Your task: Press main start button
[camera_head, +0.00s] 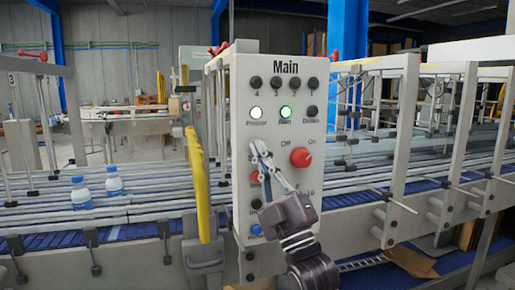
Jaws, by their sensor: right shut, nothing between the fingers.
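A pale control panel (309,210) headed "Main" stands upright in the middle of the view. A green lit button (285,113) and a white lit button (256,112) sit in its second row, with a dark button (312,111) to their right. Their small labels are hard to read. A red knob (301,157) sits between "Off" and "On". My right gripper (258,148) is shut and empty, its fingertips in front of the panel below the white button, left of the red knob. I cannot tell whether it touches the panel. It hides part of the lower left controls. My left gripper is out of view.
A yellow bar (198,185) stands just left of the panel. Two blue-and-white bottles (114,182) (81,194) stand on the conveyor at left. Pale frame posts (399,150) and conveyor rails lie to the right. A blue button (256,230) sits low on the panel.

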